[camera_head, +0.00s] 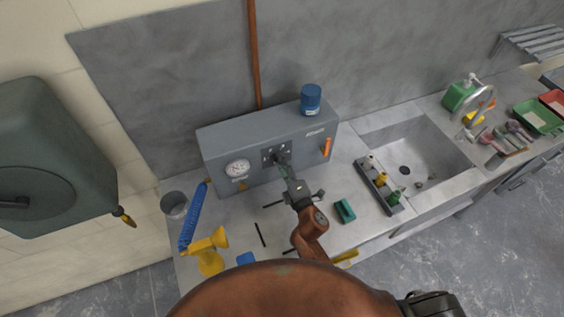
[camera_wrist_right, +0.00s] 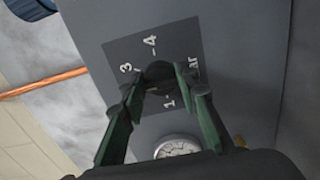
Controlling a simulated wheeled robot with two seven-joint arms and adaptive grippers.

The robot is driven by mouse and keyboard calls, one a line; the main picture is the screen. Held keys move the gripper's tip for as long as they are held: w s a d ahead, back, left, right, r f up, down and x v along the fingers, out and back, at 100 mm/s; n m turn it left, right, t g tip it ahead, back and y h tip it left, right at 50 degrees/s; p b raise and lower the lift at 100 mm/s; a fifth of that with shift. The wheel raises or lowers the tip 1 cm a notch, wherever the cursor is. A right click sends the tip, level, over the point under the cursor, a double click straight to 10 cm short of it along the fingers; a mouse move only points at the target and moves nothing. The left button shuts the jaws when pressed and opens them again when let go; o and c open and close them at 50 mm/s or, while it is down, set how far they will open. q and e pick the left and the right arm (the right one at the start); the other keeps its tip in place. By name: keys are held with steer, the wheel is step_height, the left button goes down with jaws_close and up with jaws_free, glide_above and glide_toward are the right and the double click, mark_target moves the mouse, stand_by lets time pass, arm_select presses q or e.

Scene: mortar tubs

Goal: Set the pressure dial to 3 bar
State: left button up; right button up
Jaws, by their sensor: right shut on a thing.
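The pressure dial is a dark round knob (camera_wrist_right: 158,74) on a dark square plate (camera_wrist_right: 180,45) marked 1, 3, 4 and "bar" in the right wrist view. The 2 and the knob's pointer cannot be made out. My right gripper (camera_wrist_right: 156,86) has its two green-edged fingers on either side of the knob and is shut on it. In the head view, my right gripper (camera_head: 284,163) reaches the plate on the front of the grey box (camera_head: 222,145) and hides most of the dial. My left gripper is not in view.
A round white gauge (camera_head: 237,168) is left of the dial, and an orange lever (camera_head: 326,147) is right of it. A blue can (camera_head: 311,98) stands on the box. A yellow sprayer (camera_head: 210,258), a green block (camera_head: 345,211) and a bottle rack (camera_head: 377,183) are on the counter.

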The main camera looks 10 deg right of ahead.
steer(key=m+p, duration=0.1)
steer(key=m, duration=0.4)
steer(key=shift+f+m, duration=0.1)
steer(key=shift+m, duration=0.3)
stand_by(0.4)
steer(key=o, duration=1.1)
steer(key=s, duration=0.4)
steer(key=s+d, duration=0.1)
steer(key=s, duration=0.3)
steer(key=s+d, duration=0.1)
steer(key=s, duration=0.3)
steer(key=shift+d, duration=0.15)
